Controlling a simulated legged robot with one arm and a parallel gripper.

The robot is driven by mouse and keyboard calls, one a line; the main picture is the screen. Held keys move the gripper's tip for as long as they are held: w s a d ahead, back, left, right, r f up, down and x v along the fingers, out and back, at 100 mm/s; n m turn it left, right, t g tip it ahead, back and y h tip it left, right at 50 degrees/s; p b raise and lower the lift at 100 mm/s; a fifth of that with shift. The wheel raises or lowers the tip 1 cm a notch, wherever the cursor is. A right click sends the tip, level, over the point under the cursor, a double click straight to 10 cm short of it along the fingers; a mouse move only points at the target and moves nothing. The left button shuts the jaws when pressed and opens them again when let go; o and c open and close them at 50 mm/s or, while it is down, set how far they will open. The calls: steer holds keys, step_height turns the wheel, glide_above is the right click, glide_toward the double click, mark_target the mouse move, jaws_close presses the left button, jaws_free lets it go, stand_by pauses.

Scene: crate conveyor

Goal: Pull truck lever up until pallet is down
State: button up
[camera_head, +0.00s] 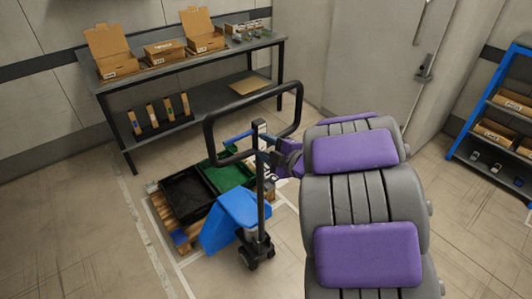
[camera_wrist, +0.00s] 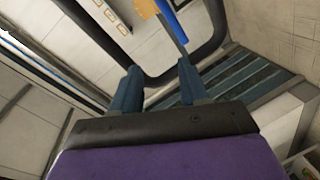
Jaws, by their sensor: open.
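The pallet truck (camera_head: 232,215) has a blue body and a black post with a black loop handle (camera_head: 208,135). The loop also shows in the wrist view (camera_wrist: 218,25). A blue strip (camera_wrist: 172,20), perhaps the lever, lies inside the loop at the top of the wrist view. My gripper (camera_wrist: 158,68) is open, its two teal fingers apart and pointing toward the loop, with nothing clearly held. In the head view it is beside the post, partly hidden by it. The wooden pallet (camera_head: 160,217) is under the crates; its height above the floor is hard to tell.
A black crate (camera_head: 163,184) and a green crate (camera_head: 247,167) sit on the pallet. A grey table (camera_head: 225,50) with cardboard boxes stands behind. A blue shelf (camera_head: 492,75) is at the right and a grey door (camera_head: 375,60) at the back. Floor at the left is clear.

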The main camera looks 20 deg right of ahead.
stand_by(0.6)
steer(key=s+d+m+g+h, duration=0.6)
steer(key=s+d+m+h, duration=0.25)
steer(key=m+h, duration=0.2)
steer(key=s+a+f+m+g+y, duration=0.1)
steer(key=s+a+g, duration=0.4)
steer(key=s, duration=1)
steer(key=s+a+f+m+g+y, duration=0.2)
steer(key=s+a+m+g, duration=0.3)
steer(key=s+a, duration=0.5)
steer(key=s+m+y, duration=0.1)
steer(key=s, duration=0.4)
steer(key=shift+a+g, duration=0.15)
steer(key=shift+g, duration=0.15)
steer(key=shift+w, duration=0.1)
